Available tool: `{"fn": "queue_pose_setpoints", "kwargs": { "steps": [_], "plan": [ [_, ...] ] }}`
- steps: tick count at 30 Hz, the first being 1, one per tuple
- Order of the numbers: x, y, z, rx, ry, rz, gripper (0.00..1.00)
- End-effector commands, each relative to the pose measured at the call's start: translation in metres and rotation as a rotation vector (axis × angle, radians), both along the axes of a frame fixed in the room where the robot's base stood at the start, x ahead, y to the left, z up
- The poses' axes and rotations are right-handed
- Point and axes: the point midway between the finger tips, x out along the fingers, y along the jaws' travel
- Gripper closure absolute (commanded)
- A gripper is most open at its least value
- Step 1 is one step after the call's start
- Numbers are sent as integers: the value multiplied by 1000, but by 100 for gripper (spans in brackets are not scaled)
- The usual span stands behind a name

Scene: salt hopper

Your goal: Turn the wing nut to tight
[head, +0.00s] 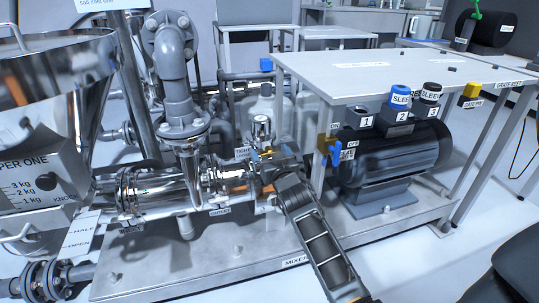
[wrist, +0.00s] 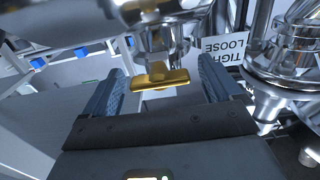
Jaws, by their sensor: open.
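The wing nut (wrist: 160,79) is a small gold bar-shaped piece in the middle of the wrist view, below a shiny metal fitting. My gripper (wrist: 159,71) is open, one blue-grey finger on each side of the nut, with a visible gap to both. A white label (wrist: 229,46) reading TIGHT and LOOSE, upside down in this view, is just right of the nut. In the head view my gripper (head: 268,158) reaches the right end of the steel mixer pipe (head: 165,190); the arm hides part of the fitting, and only a gold glint shows there.
A black motor (head: 380,160) stands right of my arm on the metal base plate. Grey pipework (head: 172,75) rises behind the mixer.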

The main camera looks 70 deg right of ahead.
Motion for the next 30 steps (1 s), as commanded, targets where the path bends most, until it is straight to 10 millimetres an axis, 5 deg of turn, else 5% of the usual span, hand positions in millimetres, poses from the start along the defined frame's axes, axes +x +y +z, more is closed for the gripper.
{"fn": "queue_pose_setpoints", "kwargs": {
  "steps": [11,28,30],
  "plan": [
    [4,-4,0,0,1,0,9],
    [4,-4,0,0,1,0,64],
    [4,-4,0,-2,4,0,64]
  ]
}}
